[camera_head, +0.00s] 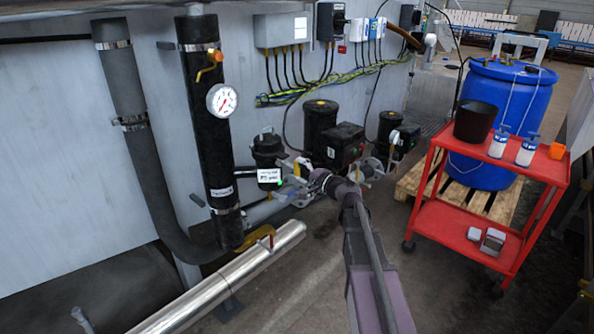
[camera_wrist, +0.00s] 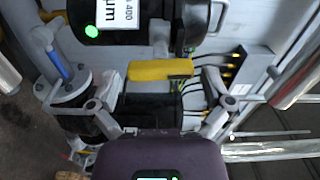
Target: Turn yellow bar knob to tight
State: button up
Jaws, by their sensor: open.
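The yellow bar knob (camera_wrist: 160,69) lies nearly level across the middle of the wrist view, on dark fittings below a black housing with a white label. My gripper (camera_wrist: 161,82) is open, with one finger to the left of the bar and one to the right. Gaps show between the fingers and the bar's ends, and I see no contact. In the head view my gripper (camera_head: 301,178) is at the grey fittings beside the labelled black filter housing (camera_head: 268,160). The knob is too small and covered there to make out clearly.
A black vertical pipe (camera_head: 205,130) with a gauge (camera_head: 222,100) stands left of my arm. A shiny metal pipe (camera_head: 225,285) runs low in front. A red cart (camera_head: 465,232) and a blue barrel (camera_head: 510,100) stand to the right. Bare floor lies between.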

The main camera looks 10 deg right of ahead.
jog(key=v, duration=1)
jog(key=shift+s+d, duration=0.2)
jog(key=shift+s, duration=0.15)
jog(key=s+a+f+n+g+h, duration=0.2)
jog(key=s+a+f+n+g, duration=0.2)
jog(key=s+a+f+g, duration=0.3)
jog(key=s+a+f+n+g+h, duration=0.2)
jog(key=s+a+f+n+g, duration=0.25)
jog(key=f, duration=0.35)
jog(key=s+d+f+n+g+h, duration=0.2)
jog(key=s+d+f+g+h, duration=0.15)
jog(key=s+h, duration=0.4)
notch_tip(320, 180, up, 20)
jog(key=p, duration=1.9)
jog(key=shift+s+a+f+y+p, duration=0.25)
jog(key=shift+y+p, duration=0.1)
jog(key=shift+y, duration=0.1)
jog(key=shift+m, duration=0.25)
